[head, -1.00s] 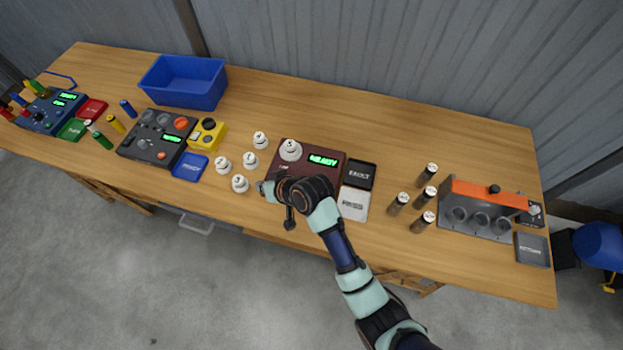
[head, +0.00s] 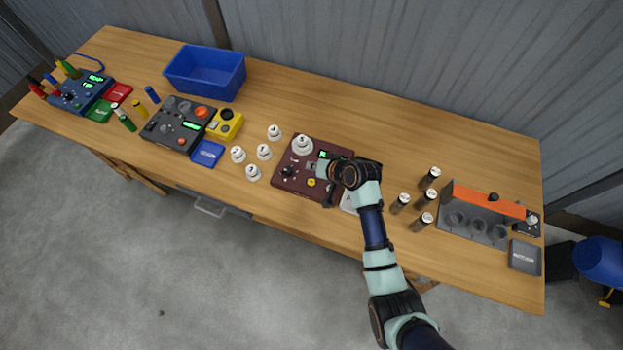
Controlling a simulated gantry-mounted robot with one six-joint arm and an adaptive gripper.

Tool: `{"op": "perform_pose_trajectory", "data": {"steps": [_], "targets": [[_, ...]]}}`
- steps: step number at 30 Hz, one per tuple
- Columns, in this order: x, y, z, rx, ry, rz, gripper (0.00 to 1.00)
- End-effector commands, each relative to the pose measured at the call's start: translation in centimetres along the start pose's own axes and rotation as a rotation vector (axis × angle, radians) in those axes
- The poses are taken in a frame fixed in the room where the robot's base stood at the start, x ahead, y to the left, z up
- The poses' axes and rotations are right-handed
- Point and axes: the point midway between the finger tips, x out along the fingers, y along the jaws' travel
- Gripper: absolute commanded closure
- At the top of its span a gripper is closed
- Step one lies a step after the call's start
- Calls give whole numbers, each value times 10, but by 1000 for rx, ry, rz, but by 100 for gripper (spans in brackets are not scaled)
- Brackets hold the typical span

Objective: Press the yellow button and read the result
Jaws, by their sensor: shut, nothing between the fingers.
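A maroon tester box (head: 285,180) sits on the bench at mid-picture in the head view. A round yellow button (head: 311,182) is on its top near the front edge, with a black knob (head: 288,171) to its left. A white numbered piece (head: 302,145) stands on its back left. My gripper (head: 322,168) is shut and empty, over the right part of the box, just behind the yellow button in the picture. Contact with the box cannot be told.
Several white numbered pieces (head: 264,152) stand left of the box. A pale tray (head: 347,204), partly hidden by my arm, lies to the right. Farther right are dark cylinders (head: 425,220) and an orange-topped rack (head: 490,199). A yellow box (head: 226,124) and blue bin (head: 206,73) are left.

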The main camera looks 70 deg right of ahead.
Motion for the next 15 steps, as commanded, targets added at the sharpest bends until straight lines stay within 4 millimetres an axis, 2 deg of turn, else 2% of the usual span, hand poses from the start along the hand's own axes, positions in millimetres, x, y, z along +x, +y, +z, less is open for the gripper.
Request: {"op": "perform_pose_trajectory", "data": {"steps": [9, 15], "targets": [[35, 26, 26, 0, 0, 0, 100], [51, 37, 38, 0, -1, 0, 100]]}}
